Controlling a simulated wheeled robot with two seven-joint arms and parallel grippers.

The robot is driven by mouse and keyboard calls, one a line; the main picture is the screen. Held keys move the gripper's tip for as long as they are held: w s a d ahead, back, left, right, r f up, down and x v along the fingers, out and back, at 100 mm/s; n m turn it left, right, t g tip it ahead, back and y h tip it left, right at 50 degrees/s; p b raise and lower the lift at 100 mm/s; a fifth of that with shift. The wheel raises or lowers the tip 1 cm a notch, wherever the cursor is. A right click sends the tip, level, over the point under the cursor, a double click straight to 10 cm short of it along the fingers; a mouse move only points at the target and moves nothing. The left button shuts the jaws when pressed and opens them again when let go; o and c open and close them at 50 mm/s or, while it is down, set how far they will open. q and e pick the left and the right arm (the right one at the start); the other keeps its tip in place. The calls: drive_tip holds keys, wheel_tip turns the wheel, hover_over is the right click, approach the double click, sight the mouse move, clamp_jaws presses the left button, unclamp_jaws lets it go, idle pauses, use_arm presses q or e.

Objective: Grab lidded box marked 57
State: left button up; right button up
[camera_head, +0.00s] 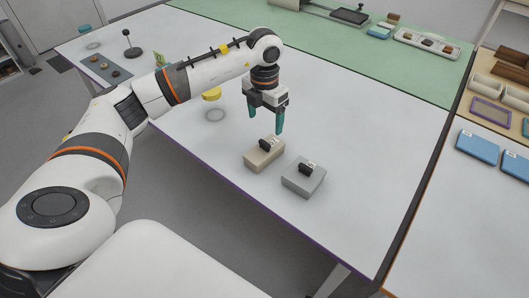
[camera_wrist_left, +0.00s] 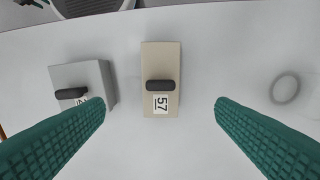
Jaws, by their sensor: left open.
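The lidded box marked 57 is beige with a black handle (camera_wrist_left: 160,60); its label reads 57 in the left wrist view. In the head view this beige box (camera_head: 262,158) stands on the white table near its front edge. My left gripper (camera_head: 266,122) is open and empty above the table, a little behind and above the beige box. In the left wrist view its green fingers (camera_wrist_left: 160,122) are spread wide, with the box between and beyond them. A grey lidded box (camera_head: 303,178) with a black handle stands beside it; its label is partly hidden by a finger in the wrist view (camera_wrist_left: 92,74).
A faint ring mark (camera_wrist_left: 285,88) lies on the table on the other side of the beige box. A yellow-topped item (camera_head: 212,94) stands behind my left arm. Blue boxes (camera_head: 478,146) lie on the right table. The white table right of the grey box is clear.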

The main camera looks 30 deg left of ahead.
sight(265, 142)
use_arm(q)
drive_tip(key=f, duration=0.6)
drive_tip(key=shift+a+p, duration=0.2)
drive_tip(key=shift+p, duration=0.1)
drive_tip(key=shift+s+d+f+p, duration=0.1)
drive_tip(key=shift+f+p, duration=0.1)
drive_tip(key=shift+f, duration=1.25)
drive_tip(key=shift+d+f+p, duration=0.1)
drive_tip(key=shift+f+p, duration=0.1)
drive_tip(key=shift+f, duration=1.2)
drive_tip(key=shift+c, duration=0.2)
drive_tip(key=c, duration=1.1)
